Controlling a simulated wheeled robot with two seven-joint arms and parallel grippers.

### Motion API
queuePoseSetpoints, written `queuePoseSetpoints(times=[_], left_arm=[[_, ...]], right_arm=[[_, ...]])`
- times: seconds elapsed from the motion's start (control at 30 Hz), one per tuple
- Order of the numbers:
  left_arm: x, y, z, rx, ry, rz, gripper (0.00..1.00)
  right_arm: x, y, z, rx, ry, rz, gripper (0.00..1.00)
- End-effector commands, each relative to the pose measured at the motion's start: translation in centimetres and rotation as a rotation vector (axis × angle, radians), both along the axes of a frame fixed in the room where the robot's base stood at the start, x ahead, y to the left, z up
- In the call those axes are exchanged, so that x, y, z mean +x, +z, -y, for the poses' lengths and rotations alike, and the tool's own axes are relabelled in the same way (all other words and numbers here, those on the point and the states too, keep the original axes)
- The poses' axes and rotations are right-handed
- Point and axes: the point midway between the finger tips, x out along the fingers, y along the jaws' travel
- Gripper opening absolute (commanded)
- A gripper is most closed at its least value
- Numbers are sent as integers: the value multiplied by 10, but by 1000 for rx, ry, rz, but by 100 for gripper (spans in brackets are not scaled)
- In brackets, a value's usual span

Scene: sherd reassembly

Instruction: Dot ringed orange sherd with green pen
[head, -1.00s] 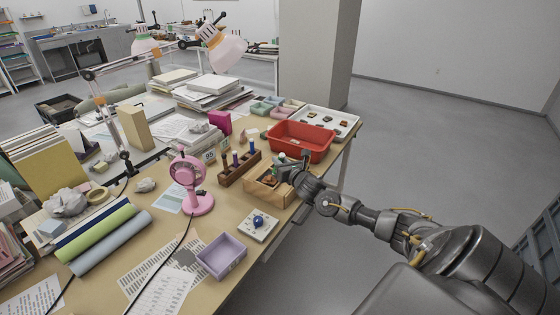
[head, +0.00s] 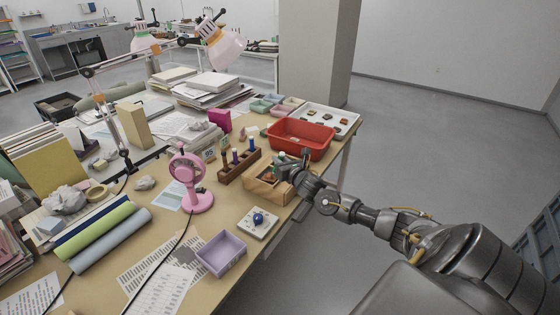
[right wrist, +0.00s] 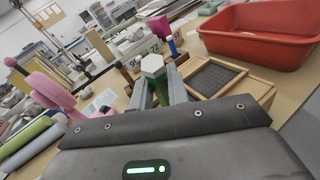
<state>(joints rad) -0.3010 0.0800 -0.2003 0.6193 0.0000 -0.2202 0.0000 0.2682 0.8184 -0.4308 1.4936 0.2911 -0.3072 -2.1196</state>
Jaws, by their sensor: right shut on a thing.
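My right gripper (head: 280,169) is shut on the green pen (right wrist: 158,86), which stands between the fingers in the right wrist view with its pale hexagonal end toward the camera. In the head view the gripper is over the wooden box (head: 262,192) and hides part of it. The right wrist view shows a dark gridded pad (right wrist: 212,78) in this box, just right of the pen. A small dark reddish piece (head: 268,177) shows in the box beside the gripper; I cannot make out a ring on it. The pen's tip is hidden. My left gripper is not in view.
A wooden pen rack (head: 234,174) with several pens stands left of the box. A red bin (head: 301,138) and a white tray (head: 348,117) with several small sherds lie behind it.

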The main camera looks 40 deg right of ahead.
Motion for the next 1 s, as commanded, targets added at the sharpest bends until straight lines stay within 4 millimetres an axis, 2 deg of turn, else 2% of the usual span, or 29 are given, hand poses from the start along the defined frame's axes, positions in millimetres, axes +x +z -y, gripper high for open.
queuePoseSetpoints(times=[1.0], left_arm=[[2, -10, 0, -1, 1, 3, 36]], right_arm=[[0, -13, 0, 0, 0, 1, 0]])
